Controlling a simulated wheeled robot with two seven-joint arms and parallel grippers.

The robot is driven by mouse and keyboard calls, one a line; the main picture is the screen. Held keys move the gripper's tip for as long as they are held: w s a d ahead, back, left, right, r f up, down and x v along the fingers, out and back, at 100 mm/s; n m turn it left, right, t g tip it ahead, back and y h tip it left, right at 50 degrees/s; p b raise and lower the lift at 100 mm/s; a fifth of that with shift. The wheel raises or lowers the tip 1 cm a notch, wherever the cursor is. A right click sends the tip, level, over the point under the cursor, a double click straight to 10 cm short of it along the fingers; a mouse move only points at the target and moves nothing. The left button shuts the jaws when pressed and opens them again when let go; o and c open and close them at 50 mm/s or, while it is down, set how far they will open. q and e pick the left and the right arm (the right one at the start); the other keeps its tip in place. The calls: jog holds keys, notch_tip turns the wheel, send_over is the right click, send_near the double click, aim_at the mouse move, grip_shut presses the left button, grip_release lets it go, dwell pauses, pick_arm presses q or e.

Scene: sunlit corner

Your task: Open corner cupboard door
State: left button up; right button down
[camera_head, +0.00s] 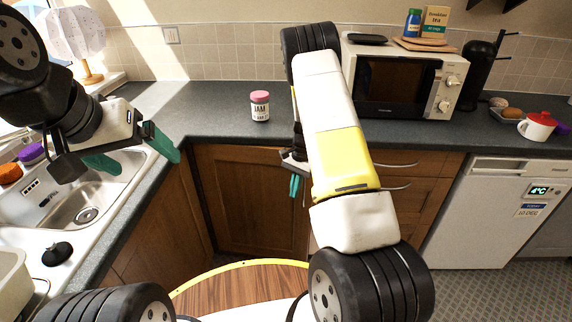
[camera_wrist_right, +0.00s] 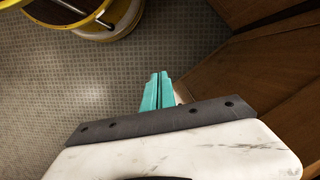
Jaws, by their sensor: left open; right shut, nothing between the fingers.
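The corner cupboard's brown wooden door (camera_head: 245,205) faces me below the dark worktop, in the inner corner of the units. It looks shut, with its right part hidden behind my right arm. My right gripper (camera_head: 294,185) hangs in front of the door's right side, fingers pointing down. In the right wrist view its green fingertips (camera_wrist_right: 157,90) are together with nothing between them, and wooden fronts (camera_wrist_right: 285,85) stand to the right. Whether the fingers touch the wood is unclear. My left gripper (camera_head: 133,155) is open and empty over the sink's edge, apart from the door.
A jam jar (camera_head: 260,106) stands on the worktop above the door. A sink (camera_head: 85,205) is at left. Drawers (camera_head: 405,180) and a white appliance (camera_head: 490,210) are at right. A microwave (camera_head: 400,80) stands at the back. Tiled floor (camera_wrist_right: 100,90) is clear below the right gripper.

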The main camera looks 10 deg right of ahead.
jog(key=shift+s+a+f, duration=0.3)
jog(key=shift+s+a, duration=0.45)
jog(key=shift+a, duration=0.05)
jog(key=shift+s+a+f, duration=0.3)
jog(key=shift+s+a, duration=0.4)
jog(key=shift+a, duration=0.1)
dwell(0.6)
